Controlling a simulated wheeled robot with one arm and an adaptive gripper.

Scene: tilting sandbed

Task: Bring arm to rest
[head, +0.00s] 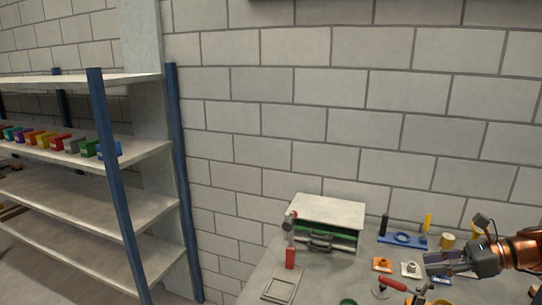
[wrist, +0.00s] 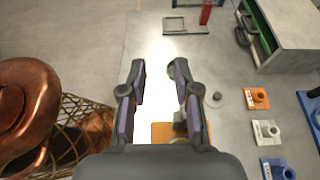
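My gripper (head: 446,262) is at the right of the head view, above the workbench, at the end of my copper-coloured arm. In the wrist view its two fingers (wrist: 160,75) are spread apart with nothing held between them. Below the fingers lies the pale bench top (wrist: 225,55). An orange piece (wrist: 162,134) shows on the bench below the gripper, partly hidden by it. A green round thing shows behind the right finger, mostly hidden.
A grey cabinet (head: 330,208) stands against the wall. A red-handled tool (head: 290,258) and a flat frame (head: 282,287) lie left. Orange (head: 382,264), white (head: 411,268) and blue (wrist: 277,169) blocks sit near my gripper. Shelving (head: 80,140) with several coloured bins stands left.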

